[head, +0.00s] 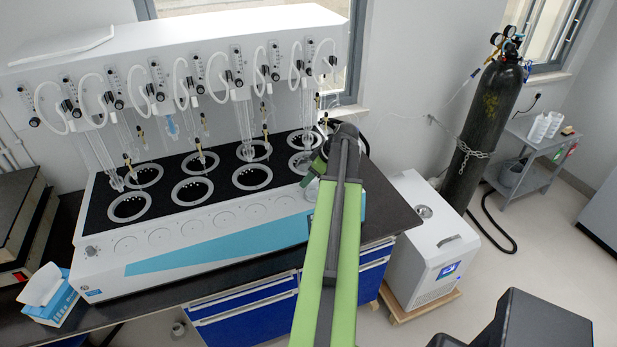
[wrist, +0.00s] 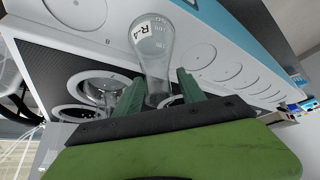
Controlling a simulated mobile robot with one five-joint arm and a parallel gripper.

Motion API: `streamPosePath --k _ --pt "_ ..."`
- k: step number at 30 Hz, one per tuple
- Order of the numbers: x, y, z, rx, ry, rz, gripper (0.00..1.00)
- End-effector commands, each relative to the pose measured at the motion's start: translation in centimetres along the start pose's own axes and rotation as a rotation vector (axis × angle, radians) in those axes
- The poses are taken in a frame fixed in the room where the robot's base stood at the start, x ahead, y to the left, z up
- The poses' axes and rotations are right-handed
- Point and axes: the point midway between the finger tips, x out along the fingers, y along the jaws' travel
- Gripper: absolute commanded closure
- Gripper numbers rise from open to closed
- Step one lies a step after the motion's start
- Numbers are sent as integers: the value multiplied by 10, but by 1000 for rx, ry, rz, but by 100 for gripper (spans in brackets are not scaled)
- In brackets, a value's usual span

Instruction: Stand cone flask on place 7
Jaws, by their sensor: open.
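A clear cone flask (wrist: 153,48) with a label reading "R-4" shows in the wrist view. It is between the two green fingers of my gripper (wrist: 160,82), which is open. The flask's narrow end lies near the fingers and its wide base points to the top of the picture. Part of a pale ring (wrist: 172,102) shows behind it. In the head view my arm hides most of the flask and the rightmost front place. The distiller (head: 160,235) has two rows of round ringed places in a black top.
Another clear glass piece (wrist: 105,88) is at a neighbouring ring in the wrist view. Glass tubes and white hoses (head: 215,75) hang over the back row. A blue-and-white box (head: 50,295) stands at the bench's left; a white chiller (head: 430,245) stands right of the bench.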

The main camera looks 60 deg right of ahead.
Motion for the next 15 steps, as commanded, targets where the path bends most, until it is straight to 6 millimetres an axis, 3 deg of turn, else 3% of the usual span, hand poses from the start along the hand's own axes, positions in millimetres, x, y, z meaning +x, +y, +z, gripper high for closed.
streamPosePath --k 9,15 --pt "-76 0 -6 3 0 1 53" --pt "-111 0 -3 2 1 1 53"
